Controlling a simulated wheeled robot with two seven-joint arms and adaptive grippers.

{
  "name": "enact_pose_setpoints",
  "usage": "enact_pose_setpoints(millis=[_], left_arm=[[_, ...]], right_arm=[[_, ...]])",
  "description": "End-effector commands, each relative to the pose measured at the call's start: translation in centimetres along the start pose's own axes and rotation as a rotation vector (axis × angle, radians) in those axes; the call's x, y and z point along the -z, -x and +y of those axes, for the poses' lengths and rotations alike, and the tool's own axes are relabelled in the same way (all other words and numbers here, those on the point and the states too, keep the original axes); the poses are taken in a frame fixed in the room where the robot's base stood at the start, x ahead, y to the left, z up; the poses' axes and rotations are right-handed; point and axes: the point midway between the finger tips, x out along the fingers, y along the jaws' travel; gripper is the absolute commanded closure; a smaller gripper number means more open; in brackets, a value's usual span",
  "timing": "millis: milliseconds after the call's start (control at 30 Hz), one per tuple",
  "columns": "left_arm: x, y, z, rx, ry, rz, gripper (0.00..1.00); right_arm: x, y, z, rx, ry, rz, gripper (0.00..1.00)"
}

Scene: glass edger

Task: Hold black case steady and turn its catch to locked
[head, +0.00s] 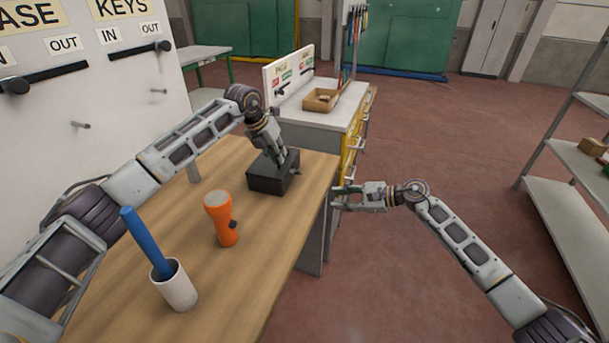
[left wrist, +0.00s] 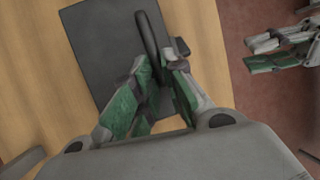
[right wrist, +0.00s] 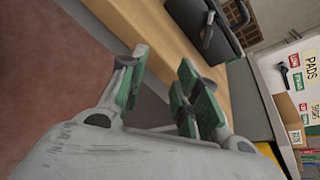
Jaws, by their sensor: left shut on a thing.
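The black case (head: 264,184) sits on the wooden table, near its far right corner. My left gripper (head: 284,158) is above the case, shut on its upright handle (left wrist: 147,35). A small dark catch (left wrist: 182,46) sticks out from the case's side in the left wrist view; whether it is turned to locked cannot be told. The case also shows at the top of the right wrist view (right wrist: 224,45). My right gripper (head: 335,198) is open and empty, off the table's right edge, apart from the case.
An orange flashlight (head: 219,218) and a white cup (head: 178,288) holding a blue rod (head: 145,242) stand on the wooden table (head: 245,275). A white panel stands at the left. A cabinet with a cardboard tray (head: 320,100) is behind. Open floor lies to the right, before shelves (head: 575,205).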

Motion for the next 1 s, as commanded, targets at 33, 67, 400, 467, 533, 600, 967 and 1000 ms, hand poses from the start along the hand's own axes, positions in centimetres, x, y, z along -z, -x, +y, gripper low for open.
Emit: enact_pose_setpoints(millis=[33,67,400,467,533,600,967,1000], left_arm=[[0.1,-0.1,0.1,-0.001,0.002,0.002,1.0],[0.1,-0.1,0.1,-0.001,0.002,0.002,1.0],[0.1,-0.1,0.1,-0.001,0.002,0.002,1.0],[0.1,-0.1,0.1,-0.001,0.002,0.002,1.0],[0.1,-0.1,0.1,-0.001,0.002,0.002,1.0],[0.1,-0.1,0.1,-0.001,0.002,0.002,1.0],[0.1,-0.1,0.1,-0.001,0.002,0.002,1.0],[0.1,-0.1,0.1,-0.001,0.002,0.002,1.0]], right_arm=[[-0.8,-0.1,-0.2,0.012,0.036,0.008,0.68],[-1.1,-0.3,-0.3,0.021,0.056,0.014,0.68],[-4.9,-1.0,-3.6,0.184,0.24,0.056,0.68],[-4.8,-0.9,-4.1,0.204,0.248,0.062,0.68],[-4.8,-0.8,-4.4,0.22,0.252,0.064,0.68],[-4.8,-0.8,-4.6,0.23,0.253,0.065,0.68],[-4.8,-0.8,-4.7,0.233,0.254,0.065,0.68],[-4.8,-0.8,-4.7,0.233,0.254,0.064,0.68]])
